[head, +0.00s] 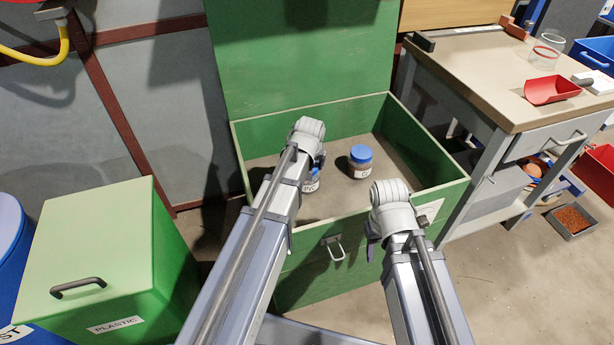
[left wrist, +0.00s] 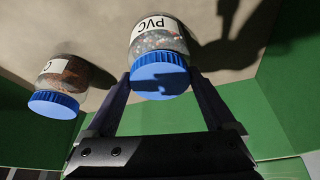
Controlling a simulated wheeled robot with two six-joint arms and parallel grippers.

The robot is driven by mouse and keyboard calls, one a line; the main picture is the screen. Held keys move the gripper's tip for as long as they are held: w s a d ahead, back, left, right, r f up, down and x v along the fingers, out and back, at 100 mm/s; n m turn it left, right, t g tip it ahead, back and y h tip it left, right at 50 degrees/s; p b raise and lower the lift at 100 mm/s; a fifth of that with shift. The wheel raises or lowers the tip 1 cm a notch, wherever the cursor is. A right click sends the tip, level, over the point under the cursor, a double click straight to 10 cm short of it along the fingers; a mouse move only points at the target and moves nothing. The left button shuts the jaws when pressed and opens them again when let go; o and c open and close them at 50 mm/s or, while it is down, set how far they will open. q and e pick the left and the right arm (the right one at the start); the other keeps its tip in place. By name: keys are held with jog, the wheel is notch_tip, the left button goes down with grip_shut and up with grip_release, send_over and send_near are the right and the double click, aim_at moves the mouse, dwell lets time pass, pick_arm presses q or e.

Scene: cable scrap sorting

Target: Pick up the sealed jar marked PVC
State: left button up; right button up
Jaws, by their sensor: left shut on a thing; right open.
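The PVC jar (left wrist: 158,38) is clear, with mixed coloured bits, a blue lid and a white label reading PVC. In the left wrist view its lidded end is between the two fingers of my left gripper (left wrist: 160,82), which is shut on it. In the head view the jar (head: 312,183) shows only partly behind my left arm, inside the open green box. I cannot tell whether it touches the box floor. A second blue-lidded jar (head: 360,161) with brown contents stands apart in the box; its label shows only a C. My right gripper (head: 376,240) is open, over the box's front right.
The green box (head: 437,190) has a raised lid behind and walls around the jars. A green PLASTIC bin (head: 105,240) stands at left. A workbench (head: 470,75) at right carries a red scoop (head: 552,90) and a clear beaker (head: 545,52).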

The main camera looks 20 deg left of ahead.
pick_arm(q)
grip_shut()
jog(key=shift+r, duration=0.1)
dwell(0.4)
notch_tip(320, 180, up, 10)
jog(key=p, duration=1)
